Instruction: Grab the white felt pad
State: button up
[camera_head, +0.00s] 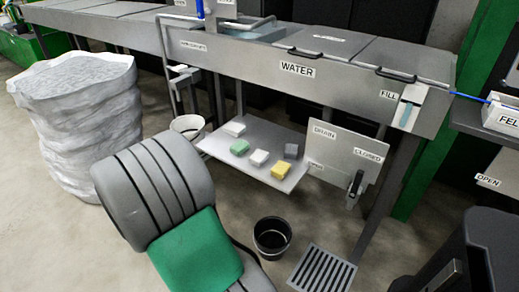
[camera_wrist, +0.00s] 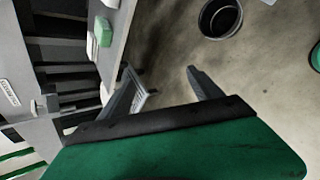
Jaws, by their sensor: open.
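I cannot tell whether either is the white felt pad. In the wrist view my gripper (camera_wrist: 160,73) is open and empty over bare floor, apart from the shelf's blocks. Its fingers are hidden in the head view.
The shelf (camera_head: 217,148) also holds a green block (camera_head: 239,147), a yellow block (camera_head: 281,170) and a grey block (camera_head: 291,150). A black bucket (camera_head: 272,237) and a floor grate (camera_head: 322,269) lie in front. A large white sack (camera_head: 78,120) stands left.

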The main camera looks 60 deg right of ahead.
jog(key=s+d+r+n+g+h+p, duration=0.1)
jog(key=s+d+r+n+h, duration=0.15)
jog(key=s+d+n, duration=0.4)
jog(key=n+h+p, duration=0.1)
jog(key=n+h, duration=0.2)
jog(key=n, duration=0.2)
send_near(258, 155)
jog(key=shift+h, duration=0.25)
jog(key=d, duration=0.2)
jog(key=d+f, duration=0.1)
jog(key=d, duration=0.2)
jog(key=d+f+b, duration=0.1)
jog(key=d, duration=0.1)
jog(key=shift+d, duration=0.3)
jog(key=shift+c, duration=0.3)
jog(key=shift+w, duration=0.1)
jog(key=c, duration=1.4)
